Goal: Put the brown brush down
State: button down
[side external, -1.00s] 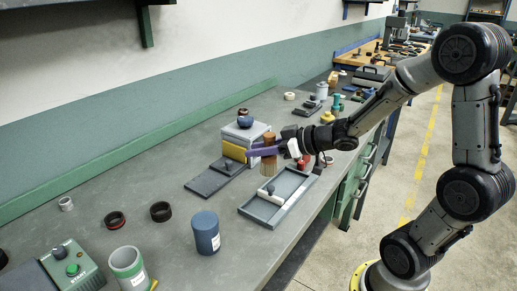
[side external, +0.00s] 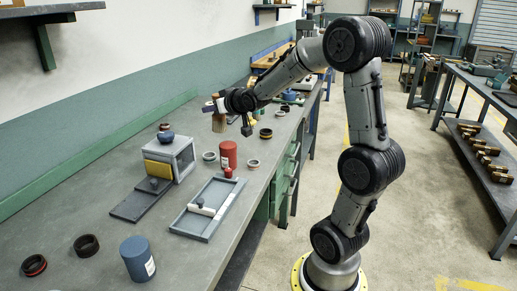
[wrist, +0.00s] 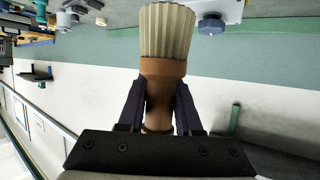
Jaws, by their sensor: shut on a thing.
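The brown brush (side external: 218,123) is in my gripper, in the air over the far part of the bench, behind the red cylinder. In the wrist view the brush (wrist: 160,75) has pale ribbed bristles and a brown wooden handle. My gripper (side external: 214,106) is shut on the handle; its two dark purple fingers (wrist: 160,100) press it from both sides. The bristles point away from the palm in the wrist view. The gap between bristles and bench is hard to judge.
A grey box (side external: 185,157) with a blue bowl on top, a red cylinder (side external: 228,154), and a shallow tray (side external: 228,212) stand nearer on the bench (side external: 90,215). Rings (side external: 265,133) and small parts lie around the brush. The front left has a blue cylinder (side external: 137,259).

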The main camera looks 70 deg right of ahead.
jog(key=s+d+f+m+g+h, duration=0.35)
jog(key=s+d+m, duration=0.2)
jog(key=d, duration=0.35)
jog(key=s+d+f+m+g+h, duration=0.3)
jog(key=s+d+m+g, duration=0.15)
jog(key=s+d, duration=0.3)
jog(key=shift+n+g+y, duration=0.25)
jog(key=shift+n+g, duration=0.05)
jog(key=shift+g, duration=0.1)
jog(key=w+d+f, duration=0.2)
jog(key=d+f, duration=0.1)
jog(key=d, duration=0.1)
jog(key=w+d+f, duration=0.3)
jog(key=d, duration=0.1)
jog(key=w+d+f, duration=0.3)
jog(key=d+f, duration=0.1)
jog(key=shift+w+d, duration=0.1)
jog(key=shift+d, duration=0.1)
jog(key=shift+f, duration=1.45)
jog(key=shift+f, duration=0.15)
jog(key=c, duration=0.6)
grip_release()
